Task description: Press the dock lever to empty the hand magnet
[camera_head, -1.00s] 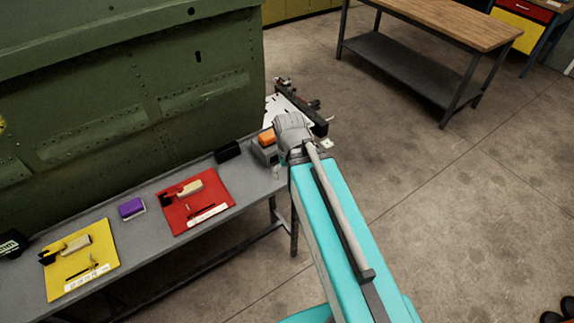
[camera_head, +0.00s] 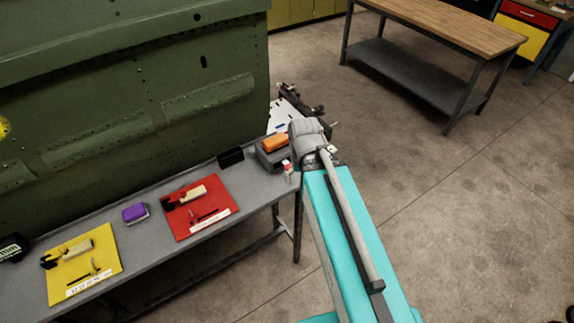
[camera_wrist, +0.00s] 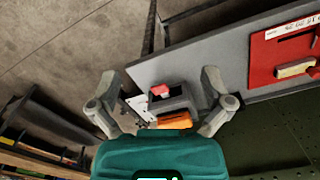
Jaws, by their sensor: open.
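The grey dock (camera_head: 268,158) stands at the right end of the grey bench, with an orange block (camera_head: 274,143) on top that looks like the hand magnet. A small red-tipped part (camera_head: 287,165), apparently the lever, shows at its near right side. In the wrist view the red tip (camera_wrist: 159,91), the grey dock body (camera_wrist: 178,102) and the orange block (camera_wrist: 175,120) appear between the fingers. My gripper (camera_wrist: 162,90) is open and empty, its fingers apart on either side of the dock in the picture. Contact cannot be judged. In the head view my wrist hides the fingers.
The bench (camera_head: 160,240) carries a red mat (camera_head: 190,222) and a yellow mat (camera_head: 65,285) with tools, a purple block (camera_head: 134,212) and a black block (camera_head: 230,157). The green fuselage panel (camera_head: 130,90) rises behind. Floor on the right is open up to a wooden table (camera_head: 450,30).

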